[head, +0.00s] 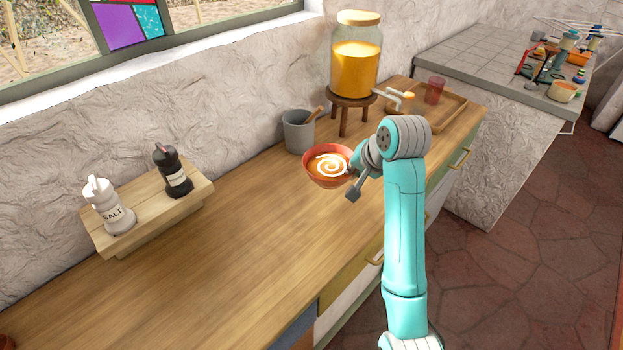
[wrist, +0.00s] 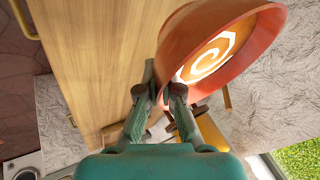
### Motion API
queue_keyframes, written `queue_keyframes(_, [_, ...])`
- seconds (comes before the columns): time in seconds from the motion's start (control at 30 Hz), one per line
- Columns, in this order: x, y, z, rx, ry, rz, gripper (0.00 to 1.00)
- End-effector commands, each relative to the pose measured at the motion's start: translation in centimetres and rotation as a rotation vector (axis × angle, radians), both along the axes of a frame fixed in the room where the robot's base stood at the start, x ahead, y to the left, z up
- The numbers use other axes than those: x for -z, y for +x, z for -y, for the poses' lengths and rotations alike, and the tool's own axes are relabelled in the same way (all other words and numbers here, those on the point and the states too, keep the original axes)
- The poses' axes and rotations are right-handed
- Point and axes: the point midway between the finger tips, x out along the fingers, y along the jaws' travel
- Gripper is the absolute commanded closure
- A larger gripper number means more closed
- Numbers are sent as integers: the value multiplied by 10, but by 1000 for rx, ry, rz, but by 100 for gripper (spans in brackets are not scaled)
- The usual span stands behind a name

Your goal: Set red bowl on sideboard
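The red bowl (head: 318,176) holds orange soup with a white swirl. My gripper (head: 352,172) is at the bowl's right side in the head view. In the wrist view the two fingers of my gripper (wrist: 162,92) close on the rim of the red bowl (wrist: 180,50). The bowl looks roughly level in the head view, over the wooden sideboard top (head: 230,240). I cannot tell whether its base touches the wood.
A grey pot (head: 298,133) stands just behind the bowl. A juice dispenser (head: 356,65) on a stool and a wooden tray (head: 448,106) with a red cup (head: 435,90) are farther back. Salt (head: 109,205) and pepper (head: 173,172) stand on a riser at left. The front-left top is clear.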

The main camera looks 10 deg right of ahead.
Motion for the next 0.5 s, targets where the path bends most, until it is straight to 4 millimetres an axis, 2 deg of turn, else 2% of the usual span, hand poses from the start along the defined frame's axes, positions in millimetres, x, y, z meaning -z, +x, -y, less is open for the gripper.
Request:
queue_keyframes(0.07, [6,0,0,1,1,0,100])
queue_keyframes(0.3, [45,-1,0,1,0,-3,100])
queue_keyframes(0.5, [62,0,0,0,0,1,100])
